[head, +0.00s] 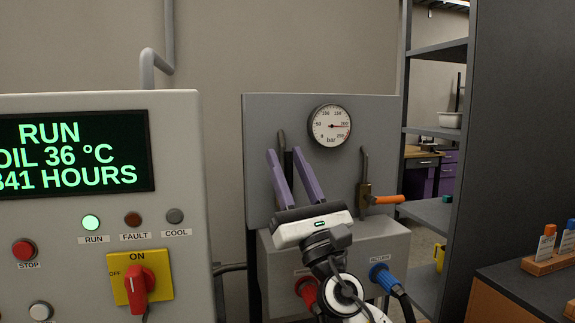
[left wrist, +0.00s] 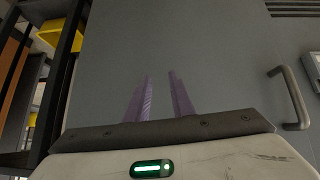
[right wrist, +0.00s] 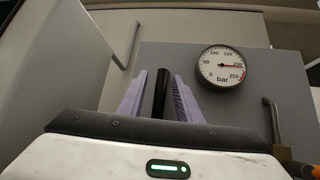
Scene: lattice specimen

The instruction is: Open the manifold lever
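The manifold is a grey back panel (head: 385,120) with a round bar gauge (head: 330,126) and a lower box. My right gripper (head: 280,155) is in front of the panel's left side, its purple fingers apart. In the right wrist view a black upright lever handle (right wrist: 160,95) shows between the fingers, with visible gaps on both sides; I cannot tell how deep it sits between them. A second lever, with an orange handle (head: 385,200) pointing right, is on the panel's right side. My left gripper (left wrist: 160,78) is open and empty, facing a grey surface.
A control cabinet (head: 190,240) with a lit RUN screen and a red switch (head: 137,285) stands at left. Red (head: 306,290) and blue (head: 382,275) hose couplings are on the box below. A grey handle (left wrist: 290,98) is right of my left gripper. Shelving (head: 440,130) stands at right.

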